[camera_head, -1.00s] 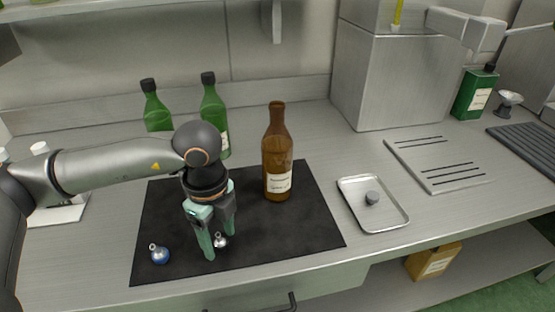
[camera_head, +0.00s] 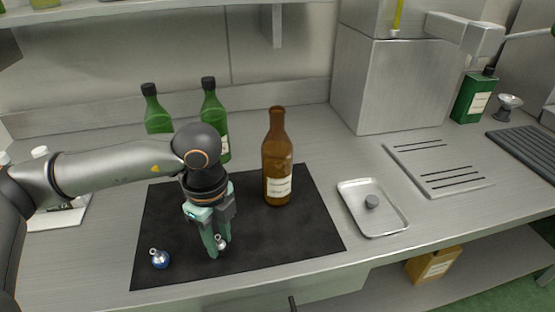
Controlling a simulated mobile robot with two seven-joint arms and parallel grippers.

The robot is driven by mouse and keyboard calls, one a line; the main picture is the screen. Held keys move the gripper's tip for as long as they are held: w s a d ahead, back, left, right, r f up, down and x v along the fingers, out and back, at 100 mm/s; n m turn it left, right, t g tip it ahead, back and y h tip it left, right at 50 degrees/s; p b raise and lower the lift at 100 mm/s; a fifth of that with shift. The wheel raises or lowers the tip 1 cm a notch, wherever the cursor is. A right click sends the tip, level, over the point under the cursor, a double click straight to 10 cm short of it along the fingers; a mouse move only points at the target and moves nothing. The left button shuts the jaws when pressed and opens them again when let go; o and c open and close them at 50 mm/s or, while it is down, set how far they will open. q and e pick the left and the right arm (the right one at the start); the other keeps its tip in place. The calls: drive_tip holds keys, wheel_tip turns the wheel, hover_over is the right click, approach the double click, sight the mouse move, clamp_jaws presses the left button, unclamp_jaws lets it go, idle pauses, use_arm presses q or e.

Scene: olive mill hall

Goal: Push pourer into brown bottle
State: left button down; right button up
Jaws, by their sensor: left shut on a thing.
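The brown bottle (camera_head: 277,160) stands upright on the black mat (camera_head: 270,240), with a pale label and no pourer in its neck. My left gripper (camera_head: 217,250) points down over the front part of the mat, left of the bottle and apart from it. It is shut on a small silvery pourer (camera_head: 221,243), mostly hidden by the fingers. My right gripper is not in view.
Two green bottles (camera_head: 213,124) stand behind the mat at the left. A metal tray (camera_head: 393,223) with a grey knob-like piece (camera_head: 371,201) lies right of the mat. A slotted plate (camera_head: 436,165) and a steel block (camera_head: 385,85) are farther right.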

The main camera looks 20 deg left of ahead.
use_arm(q)
drive_tip(key=shift+r+p, duration=1.6)
drive_tip(key=shift+r, duration=1.15)
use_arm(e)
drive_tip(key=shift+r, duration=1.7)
use_arm(q)
wheel_tip(320, 180, up, 6)
drive_tip(key=p, duration=0.4)
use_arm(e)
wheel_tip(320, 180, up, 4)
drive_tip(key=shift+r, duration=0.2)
